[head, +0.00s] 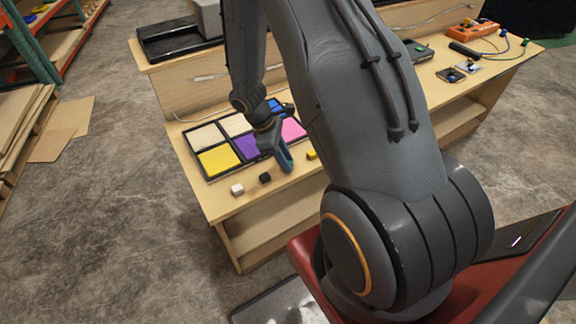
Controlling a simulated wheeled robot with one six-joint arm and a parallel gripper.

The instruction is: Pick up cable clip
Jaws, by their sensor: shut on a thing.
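My gripper (284,161) hangs over the front part of the wooden bench, at the right of the purple compartment of a sorting tray. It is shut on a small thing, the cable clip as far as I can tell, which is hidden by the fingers. A small white piece (237,189), a small black piece (265,177) and a small yellow piece (311,154) lie on the bench top near the front edge. The black one is just left of the fingertips, and the yellow one is to their right, partly hidden by my arm.
The dark-framed tray (207,180) has coloured compartments, including yellow, purple, pink and blue. My arm hides the middle of the bench (219,204). An orange power strip (472,29) and cables lie at the far right. A black tray (170,43) sits on the upper shelf.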

